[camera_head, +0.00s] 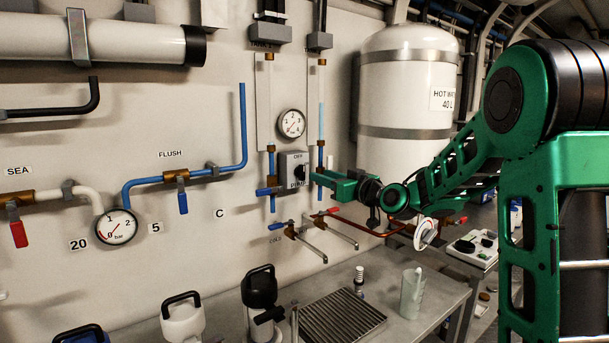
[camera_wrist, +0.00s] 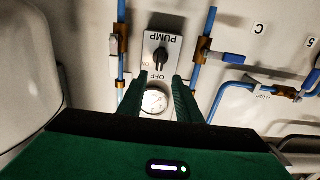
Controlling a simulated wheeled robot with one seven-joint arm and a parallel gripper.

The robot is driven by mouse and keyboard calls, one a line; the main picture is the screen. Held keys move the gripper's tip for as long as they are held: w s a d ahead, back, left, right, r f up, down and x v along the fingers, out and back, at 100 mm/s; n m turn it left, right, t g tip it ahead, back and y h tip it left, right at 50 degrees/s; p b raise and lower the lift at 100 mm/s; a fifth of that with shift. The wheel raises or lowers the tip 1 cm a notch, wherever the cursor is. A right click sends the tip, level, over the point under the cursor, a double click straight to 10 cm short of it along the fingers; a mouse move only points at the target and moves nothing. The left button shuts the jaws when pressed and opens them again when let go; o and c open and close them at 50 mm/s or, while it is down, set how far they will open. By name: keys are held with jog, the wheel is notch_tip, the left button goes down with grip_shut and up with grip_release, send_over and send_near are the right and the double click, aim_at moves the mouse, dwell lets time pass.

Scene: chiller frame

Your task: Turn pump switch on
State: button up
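The pump switch is a black knob (camera_wrist: 160,55) on a grey plate (camera_head: 289,161) on the wall. In the wrist view the plate is upside down, with PUMP, OFF and ON lettering. The knob stands roughly upright, its pale mark toward OFF. My gripper (camera_head: 319,178) is just right of the plate in the head view. In the wrist view its two green fingers (camera_wrist: 158,84) are spread apart with nothing held between them. The knob shows beyond the fingertips. I cannot tell whether a finger touches the plate.
A round gauge (camera_head: 291,123) is above the plate. Blue pipes with a blue-handled valve (camera_head: 269,191) run beside it. A white hot water tank (camera_head: 405,95) stands right. Taps (camera_head: 303,236) stick out below, over a bench with a grille (camera_head: 340,318).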

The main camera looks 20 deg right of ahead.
aim_at(304, 169)
jog(key=x, duration=0.9)
jog(key=shift+w, duration=0.2)
jog(key=shift+c, duration=0.7)
jog(key=c, duration=0.6)
